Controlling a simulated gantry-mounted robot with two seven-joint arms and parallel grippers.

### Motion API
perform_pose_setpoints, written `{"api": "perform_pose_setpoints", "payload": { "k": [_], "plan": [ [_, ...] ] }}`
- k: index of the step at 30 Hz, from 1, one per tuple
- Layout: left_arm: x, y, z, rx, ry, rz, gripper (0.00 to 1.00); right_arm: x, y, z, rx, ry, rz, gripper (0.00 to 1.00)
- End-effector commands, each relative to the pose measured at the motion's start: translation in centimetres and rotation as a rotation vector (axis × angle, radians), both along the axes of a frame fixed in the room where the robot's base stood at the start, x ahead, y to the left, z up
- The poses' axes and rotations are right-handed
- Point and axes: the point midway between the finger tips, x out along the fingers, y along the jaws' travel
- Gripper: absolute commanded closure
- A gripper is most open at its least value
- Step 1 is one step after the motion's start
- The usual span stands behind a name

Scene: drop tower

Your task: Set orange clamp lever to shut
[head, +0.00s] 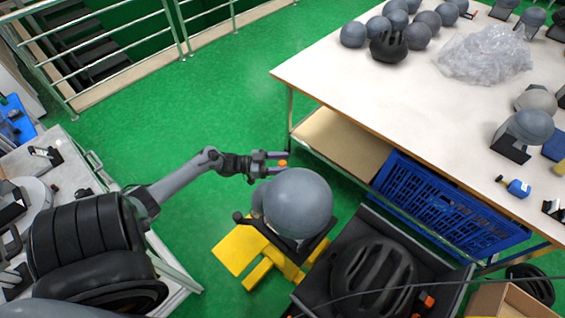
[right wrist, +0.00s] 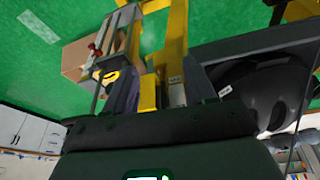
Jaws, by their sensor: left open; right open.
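A small orange piece (head: 283,163), which looks like the clamp lever, shows at the tips of my left gripper (head: 276,163). The left gripper is open, with its fingers on either side of the orange piece; I cannot tell whether they touch it. A grey ball-shaped headform (head: 298,202) on a yellow stand (head: 240,250) is just below and right, hiding what the orange piece is fixed to. My right gripper (right wrist: 172,88) is open in the right wrist view, near yellow upright parts (right wrist: 177,40). It cannot be made out in the head view.
A white table (head: 390,85) with several grey headforms and a clear plastic bag (head: 485,54) stands at the upper right. A blue crate (head: 440,200) sits below it. A black helmet (head: 372,275) is right of the stand. Green floor is clear behind the left arm.

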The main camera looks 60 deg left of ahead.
Motion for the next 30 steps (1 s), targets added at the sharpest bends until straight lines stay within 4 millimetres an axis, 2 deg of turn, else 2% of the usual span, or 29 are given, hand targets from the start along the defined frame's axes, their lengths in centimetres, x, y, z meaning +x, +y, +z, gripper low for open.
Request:
{"api": "perform_pose_setpoints", "payload": {
  "k": [11, 14, 22, 30],
  "plan": [
    [0.48, -0.23, 0.01, 0.0, 0.0, 0.0, 0.45, 0.0, -0.2, -0.02, -0.008, 0.0, 0.006, 0.45],
    [0.47, -0.23, 0.01, 0.0, 0.0, 0.0, 0.57, 0.0, -0.19, -0.03, -0.008, 0.0, 0.006, 0.45],
    [0.46, -0.22, 0.02, 0.0, 0.0, 0.0, 0.99, 0.01, -0.09, -0.02, -0.004, 0.0, 0.002, 0.45],
    [0.65, -0.38, 0.04, 0.0, -0.001, 0.0, 1.0, 0.02, 0.05, 0.03, 0.002, 0.0, -0.002, 0.45]
  ]
}}
